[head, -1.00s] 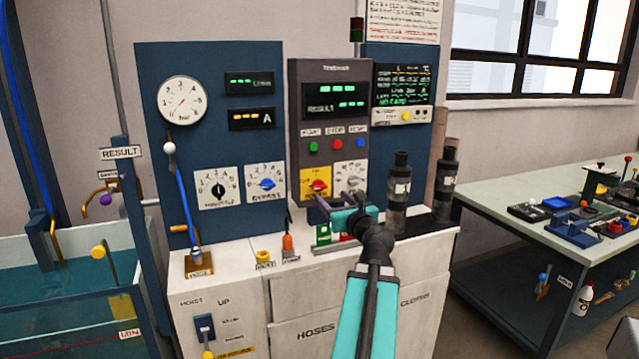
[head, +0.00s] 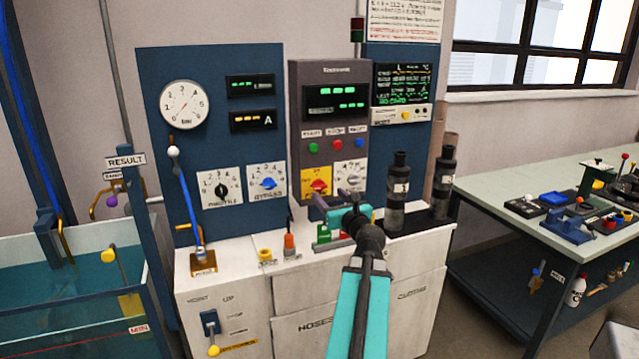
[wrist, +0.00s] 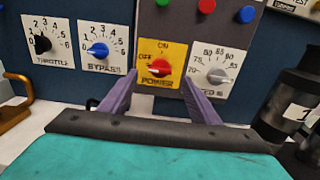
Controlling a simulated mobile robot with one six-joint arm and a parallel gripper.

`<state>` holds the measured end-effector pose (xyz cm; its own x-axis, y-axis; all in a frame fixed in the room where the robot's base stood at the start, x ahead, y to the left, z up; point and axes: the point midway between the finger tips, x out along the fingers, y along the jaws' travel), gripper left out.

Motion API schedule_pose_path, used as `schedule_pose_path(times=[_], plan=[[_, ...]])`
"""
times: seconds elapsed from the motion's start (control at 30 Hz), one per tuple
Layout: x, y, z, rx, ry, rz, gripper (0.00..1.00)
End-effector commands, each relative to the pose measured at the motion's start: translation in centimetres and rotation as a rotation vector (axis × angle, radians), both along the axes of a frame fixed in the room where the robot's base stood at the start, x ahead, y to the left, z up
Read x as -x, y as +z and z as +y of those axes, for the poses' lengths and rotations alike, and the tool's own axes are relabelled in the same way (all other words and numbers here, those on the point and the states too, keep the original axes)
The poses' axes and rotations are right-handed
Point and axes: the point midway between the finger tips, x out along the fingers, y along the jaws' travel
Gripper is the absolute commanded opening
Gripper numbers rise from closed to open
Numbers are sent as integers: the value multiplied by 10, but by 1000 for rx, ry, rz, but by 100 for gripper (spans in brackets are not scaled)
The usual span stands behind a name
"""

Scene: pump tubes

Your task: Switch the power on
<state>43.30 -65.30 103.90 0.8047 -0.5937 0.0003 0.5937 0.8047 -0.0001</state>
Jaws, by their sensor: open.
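The power switch (head: 317,186) is a red knob on a yellow plate, low on the grey control unit. In the wrist view the red knob (wrist: 159,68) sits between OFF at its left and ON above it. Its handle looks roughly level, towards the OFF side. My gripper (head: 335,203) is in front of the control unit, just below and right of the knob in the head view. In the wrist view my gripper (wrist: 158,80) is open, with one finger on each side of the yellow plate. I cannot tell whether the fingers touch anything.
A grey dial (wrist: 216,73) is right of the power plate, and the blue bypass knob (wrist: 98,50) is left. Red, green and blue buttons sit above. Black cylinders (head: 398,190) stand on the cabinet at the right. An orange-topped plug (head: 289,243) stands at the front left.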

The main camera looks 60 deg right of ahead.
Motion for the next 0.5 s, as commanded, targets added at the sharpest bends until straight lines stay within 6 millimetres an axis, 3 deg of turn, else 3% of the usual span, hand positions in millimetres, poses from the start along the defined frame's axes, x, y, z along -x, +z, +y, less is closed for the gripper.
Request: schedule_pose_path(times=[0.5], plan=[[-38, 0, -29, -1, 1, 1, 56]])
